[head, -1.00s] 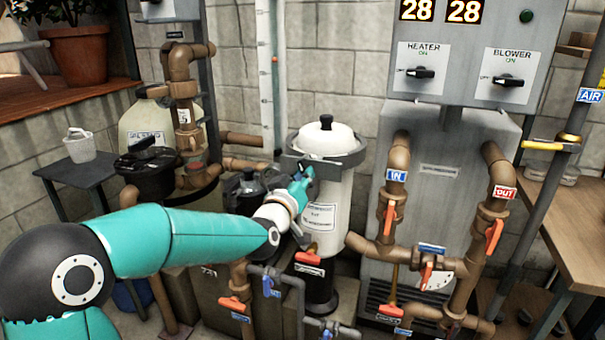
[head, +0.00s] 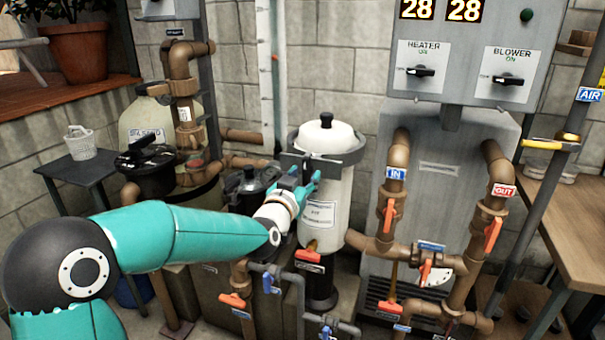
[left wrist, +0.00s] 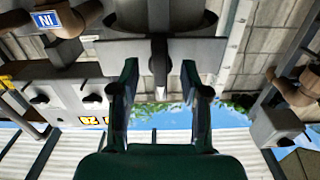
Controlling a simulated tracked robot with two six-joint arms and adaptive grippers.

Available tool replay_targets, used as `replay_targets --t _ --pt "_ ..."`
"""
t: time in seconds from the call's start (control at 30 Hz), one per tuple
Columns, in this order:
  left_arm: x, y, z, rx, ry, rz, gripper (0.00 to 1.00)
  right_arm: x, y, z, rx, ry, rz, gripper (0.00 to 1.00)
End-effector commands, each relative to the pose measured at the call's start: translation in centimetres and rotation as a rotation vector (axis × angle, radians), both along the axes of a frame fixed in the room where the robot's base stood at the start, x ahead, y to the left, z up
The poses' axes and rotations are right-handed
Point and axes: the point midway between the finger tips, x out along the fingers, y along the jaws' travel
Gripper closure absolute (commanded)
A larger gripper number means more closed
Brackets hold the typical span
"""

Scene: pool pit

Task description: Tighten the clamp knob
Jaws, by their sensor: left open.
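The white filter canister (head: 331,190) stands upright with a dark clamp band (head: 350,155) around its top, below a domed lid with a black cap. My left gripper (head: 307,178) is at the front left of the canister, just below the band. In the left wrist view my left gripper (left wrist: 158,80) is open, its two dark fingers apart. A narrow pale stem (left wrist: 160,78), perhaps part of the clamp knob, shows between the fingers, below a grey plate (left wrist: 205,50). I cannot tell whether the fingers touch it. In the head view the gripper hides the knob.
Brown pipes with orange valve handles (head: 389,216) stand to the right, before the grey heater cabinet (head: 440,150). Grey pipes (head: 290,280) run below my gripper. A wooden bench (head: 570,215) is at the far right.

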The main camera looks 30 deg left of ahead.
Motion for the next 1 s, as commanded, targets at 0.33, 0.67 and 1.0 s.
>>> replay_targets --t 0.33,0.67,1.0 --pt "-0.8 -0.2 0.0 0.000 -0.004 0.001 0.54 0.0 0.0 -0.6 0.000 0.000 0.000 0.61" --pt "-5.2 -1.2 0.1 0.001 -0.007 0.001 0.54 0.0 0.0 -2.4 0.000 0.000 0.000 0.61" --pt "-6.9 -1.6 0.2 0.000 -0.004 0.002 0.54 0.0 0.0 -2.7 0.000 0.000 0.000 0.61"
